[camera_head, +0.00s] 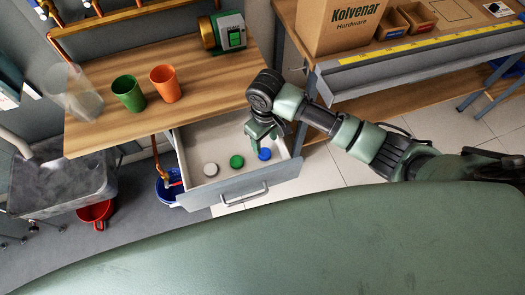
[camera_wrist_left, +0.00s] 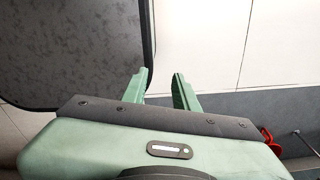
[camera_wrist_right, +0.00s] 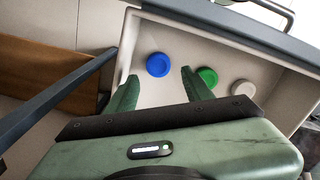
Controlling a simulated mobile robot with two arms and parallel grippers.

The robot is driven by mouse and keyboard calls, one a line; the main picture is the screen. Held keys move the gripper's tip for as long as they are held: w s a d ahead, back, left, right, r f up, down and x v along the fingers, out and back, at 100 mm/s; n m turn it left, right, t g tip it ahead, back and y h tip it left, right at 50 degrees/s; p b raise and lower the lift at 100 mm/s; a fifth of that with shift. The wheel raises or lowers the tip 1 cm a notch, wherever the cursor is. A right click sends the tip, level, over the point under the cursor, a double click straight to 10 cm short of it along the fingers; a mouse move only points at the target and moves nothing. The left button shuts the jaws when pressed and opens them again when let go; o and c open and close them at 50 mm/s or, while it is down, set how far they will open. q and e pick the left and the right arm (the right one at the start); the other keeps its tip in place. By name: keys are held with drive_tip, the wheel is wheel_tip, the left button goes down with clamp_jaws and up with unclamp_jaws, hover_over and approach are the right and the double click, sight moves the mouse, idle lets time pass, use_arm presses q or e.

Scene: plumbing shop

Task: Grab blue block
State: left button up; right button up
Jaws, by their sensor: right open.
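The blue block (camera_head: 264,154) is a round, low disc lying on the floor of the open drawer (camera_head: 230,194), near its right side. In the right wrist view the blue block (camera_wrist_right: 159,65) shows in the gap between my finger tips, beyond them. My right gripper (camera_head: 263,140) is open and empty over the drawer, pointing down, with the block just below it. It also shows in the right wrist view (camera_wrist_right: 158,78). My left gripper (camera_wrist_left: 160,75) is open and empty over the floor, beside a dark grey surface; the head view does not show it.
A green disc (camera_head: 237,161) and a whitish disc (camera_head: 211,169) lie left of the blue one. The wooden tabletop (camera_head: 200,55) above the drawer holds green (camera_head: 128,93) and orange (camera_head: 165,83) cups. A bench with a cardboard box (camera_head: 340,25) stands right.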

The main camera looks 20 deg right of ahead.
sight(265, 153)
drive_tip(key=shift+w+f, duration=0.15)
drive_tip(key=shift+f, duration=0.75)
wheel_tip(265, 153, down, 6)
drive_tip(key=shift+w+f, duration=0.1)
drive_tip(key=shift+f, duration=0.1)
clamp_jaws()
drive_tip(key=shift+r, duration=0.1)
